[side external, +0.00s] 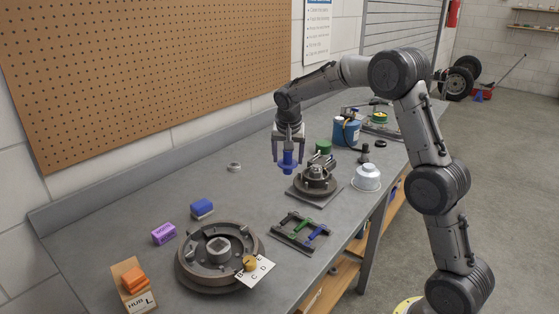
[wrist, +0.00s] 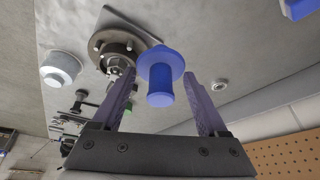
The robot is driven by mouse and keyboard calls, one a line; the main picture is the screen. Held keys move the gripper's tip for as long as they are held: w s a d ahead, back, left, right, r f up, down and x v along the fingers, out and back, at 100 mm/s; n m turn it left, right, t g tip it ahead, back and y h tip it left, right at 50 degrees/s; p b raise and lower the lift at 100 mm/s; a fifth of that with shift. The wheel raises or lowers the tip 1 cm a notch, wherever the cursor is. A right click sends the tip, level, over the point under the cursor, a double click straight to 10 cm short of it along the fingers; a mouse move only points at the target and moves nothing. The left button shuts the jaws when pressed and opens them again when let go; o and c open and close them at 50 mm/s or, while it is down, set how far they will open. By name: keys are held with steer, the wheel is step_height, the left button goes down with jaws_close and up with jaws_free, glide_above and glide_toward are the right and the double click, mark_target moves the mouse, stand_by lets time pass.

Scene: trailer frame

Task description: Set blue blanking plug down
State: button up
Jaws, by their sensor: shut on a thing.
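The blue blanking plug (side external: 288,165) has a wide round flange and narrower ends. My gripper (side external: 288,158) is shut on it and holds it upright above the grey bench. In the wrist view, the plug (wrist: 161,88) is between the two fingers of my gripper (wrist: 160,76). In the side view it hangs up and left of a dark hub on a square plate (side external: 316,184). The gap below the plug to the bench is hard to judge.
A tray with green and blue parts (side external: 299,231) lies in front. A white lidded pot (side external: 366,177) stands right of the hub. A brake drum (side external: 218,256), a blue block (side external: 202,208) and a purple block (side external: 164,234) are nearer. Bare bench lies left of the plug around a small ring (side external: 234,167).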

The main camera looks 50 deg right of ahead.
steer(key=s+a+n+t+y, duration=0.1)
steer(key=s+a+n+y, duration=0.1)
steer(key=s+a+n, duration=0.65)
steer(key=w+f+m, duration=0.1)
steer(key=w+f, duration=0.2)
steer(key=w, duration=0.2)
steer(key=w+f+m, duration=0.1)
steer(key=w+f, duration=0.2)
steer(key=w, duration=0.2)
steer(key=w+f+m, duration=0.1)
steer(key=w+f, duration=0.2)
steer(key=w, duration=0.2)
steer(key=shift+a+f+m, duration=0.25)
steer(key=shift+a+f, duration=0.05)
steer(key=shift+f, duration=1.45)
steer(key=shift+f, duration=0.15)
steer(key=o, duration=1.3)
